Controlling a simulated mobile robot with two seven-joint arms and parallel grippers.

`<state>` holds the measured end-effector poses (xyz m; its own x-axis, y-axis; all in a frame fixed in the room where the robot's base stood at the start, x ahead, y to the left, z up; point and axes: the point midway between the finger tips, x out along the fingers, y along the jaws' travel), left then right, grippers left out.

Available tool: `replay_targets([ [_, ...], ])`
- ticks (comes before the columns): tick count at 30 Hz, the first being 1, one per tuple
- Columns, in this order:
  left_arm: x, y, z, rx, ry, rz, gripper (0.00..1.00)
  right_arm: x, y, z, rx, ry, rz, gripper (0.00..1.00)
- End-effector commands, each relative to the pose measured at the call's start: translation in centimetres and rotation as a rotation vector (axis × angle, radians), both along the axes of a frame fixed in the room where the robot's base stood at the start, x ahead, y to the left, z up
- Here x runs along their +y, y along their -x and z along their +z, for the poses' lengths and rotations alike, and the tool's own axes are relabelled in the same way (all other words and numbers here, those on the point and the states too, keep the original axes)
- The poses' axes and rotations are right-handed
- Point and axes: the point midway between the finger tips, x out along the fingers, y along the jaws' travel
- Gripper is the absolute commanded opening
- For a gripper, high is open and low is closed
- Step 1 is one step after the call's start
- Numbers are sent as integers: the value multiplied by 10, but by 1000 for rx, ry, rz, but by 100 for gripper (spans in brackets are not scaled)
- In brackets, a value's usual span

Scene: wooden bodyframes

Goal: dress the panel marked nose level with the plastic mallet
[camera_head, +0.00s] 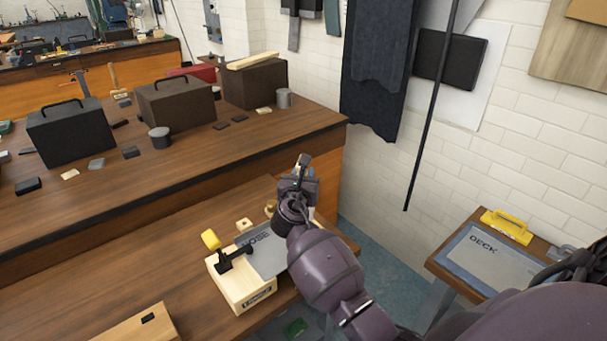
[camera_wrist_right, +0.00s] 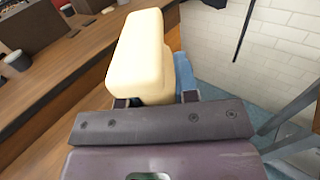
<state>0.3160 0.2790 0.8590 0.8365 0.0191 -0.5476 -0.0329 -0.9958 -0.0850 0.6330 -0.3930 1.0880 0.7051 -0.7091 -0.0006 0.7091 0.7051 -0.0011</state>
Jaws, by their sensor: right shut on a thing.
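My right gripper (camera_wrist_right: 155,103) is shut on the plastic mallet, whose cream, blocky head (camera_wrist_right: 138,55) stands beyond the fingers in the wrist view. In the head view the gripper is beyond the panel, and the mallet is largely hidden by my arm. My left gripper is not in view.
A second panel marked DECK (camera_head: 490,262) lies on a side table at right with a yellow-handled tool (camera_head: 507,225). A raised bench with dark boxes (camera_head: 178,103) and small parts stands behind. A white brick wall (camera_head: 500,170) is at right. The bench left of the block is mostly clear.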

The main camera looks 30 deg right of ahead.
Motion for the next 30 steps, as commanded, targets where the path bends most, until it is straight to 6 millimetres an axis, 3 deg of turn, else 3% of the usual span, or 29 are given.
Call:
replay_targets([
  [13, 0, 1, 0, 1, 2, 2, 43, 3, 5, 0, -1, -1, 0, 0],
  [30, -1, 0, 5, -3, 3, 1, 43, 45, 74, 18, -1, -1, 0, 0],
])
